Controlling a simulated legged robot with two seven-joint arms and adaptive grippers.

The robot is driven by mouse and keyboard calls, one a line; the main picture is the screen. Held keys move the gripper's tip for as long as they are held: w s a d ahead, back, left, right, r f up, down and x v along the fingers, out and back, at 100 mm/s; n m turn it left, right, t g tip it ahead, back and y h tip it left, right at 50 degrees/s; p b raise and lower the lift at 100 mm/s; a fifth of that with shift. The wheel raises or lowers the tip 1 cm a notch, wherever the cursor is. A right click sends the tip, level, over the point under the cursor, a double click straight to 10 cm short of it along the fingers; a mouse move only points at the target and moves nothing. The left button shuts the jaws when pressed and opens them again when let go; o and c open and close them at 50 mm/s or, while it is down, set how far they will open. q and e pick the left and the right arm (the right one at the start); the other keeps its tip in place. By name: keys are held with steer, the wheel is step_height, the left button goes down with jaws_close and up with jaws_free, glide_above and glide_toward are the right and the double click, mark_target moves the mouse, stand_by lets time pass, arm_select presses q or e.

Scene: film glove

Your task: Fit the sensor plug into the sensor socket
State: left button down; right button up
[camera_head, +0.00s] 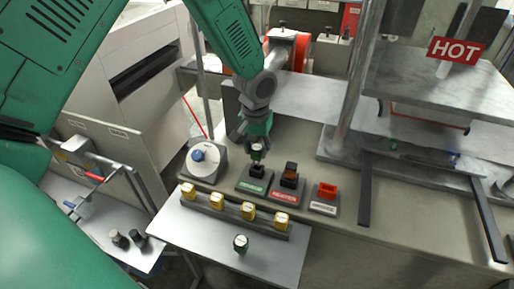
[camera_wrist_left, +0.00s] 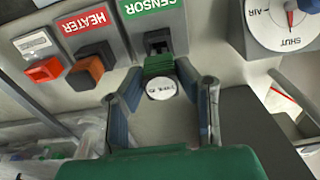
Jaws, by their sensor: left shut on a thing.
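The sensor plug (camera_head: 257,155) has a green ribbed body and a round white end. My left gripper (camera_head: 257,149) is shut on it, just over the sensor socket. In the left wrist view the fingers (camera_wrist_left: 160,73) close on both sides of the plug (camera_wrist_left: 160,88), its white face toward the camera. The sensor socket (camera_wrist_left: 156,40) is a black block on a grey base with a green SENSOR label; in the head view its base (camera_head: 250,187) is partly covered by the gripper. The plug's green end meets the socket's edge in view; whether it is inside, I cannot tell. My right gripper is not in view.
A round dial (camera_head: 205,158) stands left. A metal stand (camera_head: 345,140) rises right.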

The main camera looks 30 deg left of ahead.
mark_target(256, 159)
arm_select(q)
steer(key=shift+p, duration=0.75)
stand_by(1.2)
steer(key=shift+f+b, duration=0.75)
steer(key=shift+f, duration=0.85)
steer(key=c, duration=1.1)
jaws_free()
steer(key=shift+r, duration=0.2)
steer(key=r, duration=1.1)
steer(key=shift+s+d+r, duration=0.15)
steer(key=shift+s+r, duration=0.05)
steer(key=shift+s, duration=0.1)
